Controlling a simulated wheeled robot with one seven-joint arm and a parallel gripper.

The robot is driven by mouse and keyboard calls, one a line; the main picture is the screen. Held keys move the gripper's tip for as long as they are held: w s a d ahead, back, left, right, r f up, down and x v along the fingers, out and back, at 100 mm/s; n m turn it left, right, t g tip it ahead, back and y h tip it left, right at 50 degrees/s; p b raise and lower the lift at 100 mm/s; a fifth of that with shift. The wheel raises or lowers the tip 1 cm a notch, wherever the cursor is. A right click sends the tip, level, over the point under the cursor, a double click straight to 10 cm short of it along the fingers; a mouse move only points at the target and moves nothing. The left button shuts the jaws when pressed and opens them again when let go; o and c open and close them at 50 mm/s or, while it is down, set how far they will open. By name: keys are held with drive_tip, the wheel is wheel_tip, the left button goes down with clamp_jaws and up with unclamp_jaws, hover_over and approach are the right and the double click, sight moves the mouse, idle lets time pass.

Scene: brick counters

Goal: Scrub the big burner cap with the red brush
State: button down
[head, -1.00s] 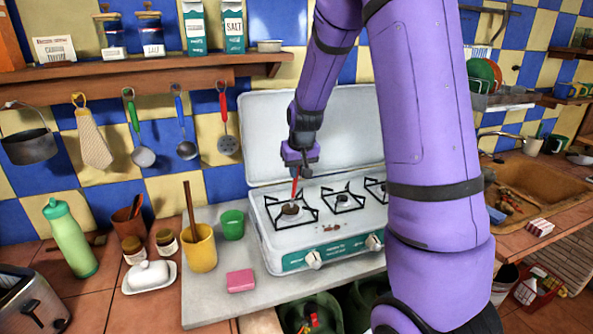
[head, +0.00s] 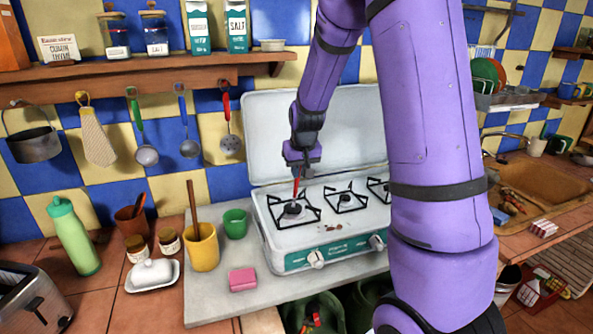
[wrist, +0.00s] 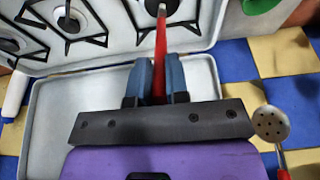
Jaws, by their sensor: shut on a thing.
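My gripper (head: 301,158) is shut on the red brush (head: 296,187), which points down at the left burner of the white stove. The red brush handle also shows between my blue fingers in the wrist view (wrist: 161,50). The big burner cap (head: 292,209) is dark grey and sits inside its black grate. The brush's lower end is at the cap; whether it touches is too small to tell.
Two smaller burners (head: 345,198) lie to the right on the stove (head: 340,242), with brown crumbs (head: 332,228) near its front. The raised lid (head: 310,130) stands behind. A green cup (head: 235,223), yellow pot (head: 202,248) and pink sponge (head: 243,279) are left of the stove.

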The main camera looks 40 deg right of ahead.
drive_tip(key=shift+d, duration=0.2)
drive_tip(key=shift+a, duration=0.15)
drive_tip(key=shift+w+a, duration=0.2)
drive_tip(key=shift+a, duration=0.4)
drive_tip(key=shift+s+d, duration=0.1)
drive_tip(key=shift+d, duration=0.15)
drive_tip(key=shift+s+d, duration=0.15)
drive_tip(key=shift+d, duration=0.3)
drive_tip(key=shift+a, duration=0.1)
drive_tip(key=shift+w+a, duration=0.2)
drive_tip(key=shift+a, duration=0.4)
drive_tip(key=shift+d, duration=0.35)
drive_tip(key=shift+r, duration=0.15)
